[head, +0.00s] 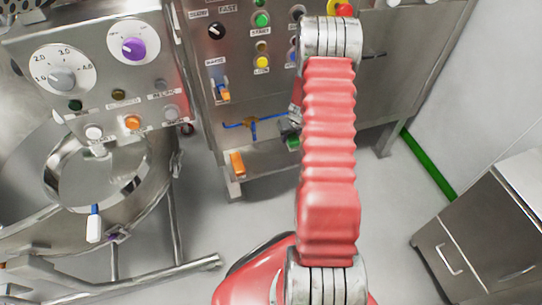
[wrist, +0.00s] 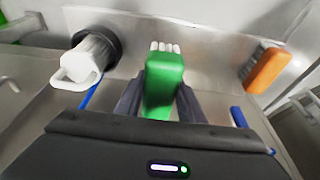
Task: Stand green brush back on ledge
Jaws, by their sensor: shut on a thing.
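The green brush (wrist: 163,85) is held between the two dark fingers of my gripper (wrist: 158,103) in the wrist view. Its white bristles point away from me, toward a metal surface. In the head view only a small green part of the brush (head: 293,143) shows beside my red arm, near my gripper (head: 289,128). The metal ledge (head: 268,161) is low on the front of the control cabinet. My arm hides its right part. I cannot tell whether the brush touches the ledge.
An orange brush (head: 237,163) is at the ledge's left end; it also shows at right in the wrist view (wrist: 267,70). A white handled fitting (wrist: 88,62) is left of my gripper. Blue tubing (head: 236,125) runs above the ledge. A round steel vessel (head: 150,185) stands left.

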